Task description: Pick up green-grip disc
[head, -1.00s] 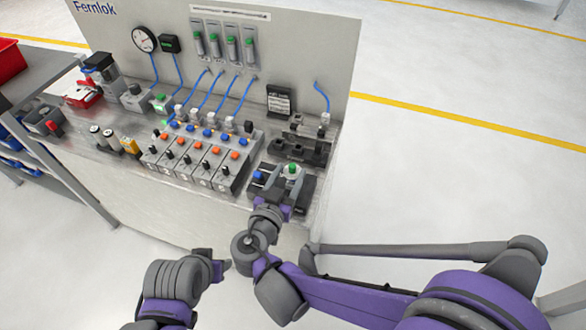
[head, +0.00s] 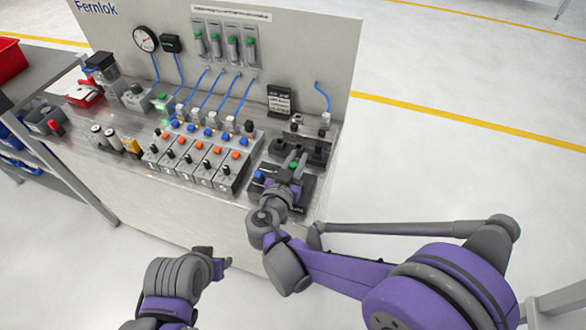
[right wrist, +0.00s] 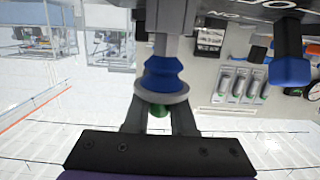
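The green-grip disc shows as a small green grip (head: 293,165) at the right end of the bench in the head view. In the right wrist view its pale grey disc (right wrist: 172,98) and green grip (right wrist: 159,111) lie between the fingers, against a blue stepped cup. My right gripper (head: 290,181) is at the grip, one finger on each side; in the right wrist view (right wrist: 159,116) the fingers look apart, though firm contact cannot be judged. My left gripper (head: 222,265) is low in front of the bench, away from the disc; its fingers are not clear.
A row of grey blocks (head: 206,157) with orange and blue knobs stands left of my right gripper. Dark fixtures (head: 307,148) are just behind it. The upright panel (head: 300,60) closes the bench's back. Floor to the right is clear.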

